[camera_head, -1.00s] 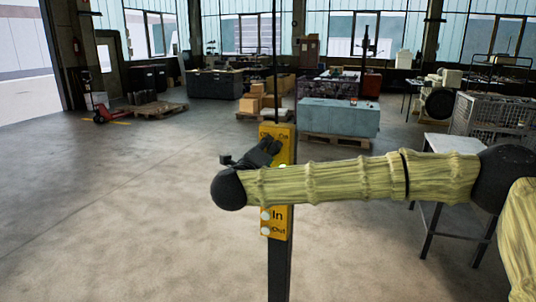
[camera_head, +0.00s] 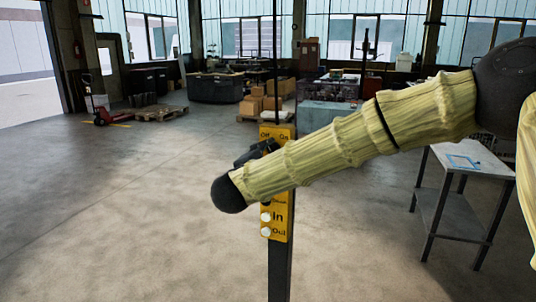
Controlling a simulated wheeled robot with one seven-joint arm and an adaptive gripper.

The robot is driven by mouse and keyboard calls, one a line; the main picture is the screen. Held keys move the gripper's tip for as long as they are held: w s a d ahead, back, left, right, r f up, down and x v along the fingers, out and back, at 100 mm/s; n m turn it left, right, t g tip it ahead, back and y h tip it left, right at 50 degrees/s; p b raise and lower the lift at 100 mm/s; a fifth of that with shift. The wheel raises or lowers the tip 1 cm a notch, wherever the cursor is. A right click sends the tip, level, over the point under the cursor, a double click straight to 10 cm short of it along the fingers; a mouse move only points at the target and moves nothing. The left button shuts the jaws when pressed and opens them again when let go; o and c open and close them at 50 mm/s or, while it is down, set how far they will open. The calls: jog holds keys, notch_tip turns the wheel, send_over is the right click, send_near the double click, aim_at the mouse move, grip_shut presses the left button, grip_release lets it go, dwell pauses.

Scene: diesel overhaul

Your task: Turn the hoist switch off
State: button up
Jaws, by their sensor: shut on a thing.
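The yellow hoist control panel (camera_head: 284,215) stands upright on a dark post in the middle of the view. "Off" and "On" labels show at its top, and white buttons marked "In" and "Out" show low on it. My gripper (camera_head: 264,148) is at the upper part of the panel, just below the labels. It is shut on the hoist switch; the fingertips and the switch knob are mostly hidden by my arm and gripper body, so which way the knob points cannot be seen.
A grey metal table (camera_head: 450,205) with a blue-outlined item on top stands at the right. Cardboard boxes on a pallet, a blue-grey block (camera_head: 325,114) and a red pallet jack (camera_head: 104,113) are farther back. The floor at left is clear.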

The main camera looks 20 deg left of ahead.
jog(key=shift+f+n, duration=0.1)
jog(key=shift+n, duration=1.6)
jog(key=shift+f, duration=0.1)
jog(key=o, duration=1)
jog(key=shift+o, duration=0.2)
jog(key=shift+s, duration=0.1)
jog(key=s, duration=1.2)
jog(key=shift+a, duration=0.15)
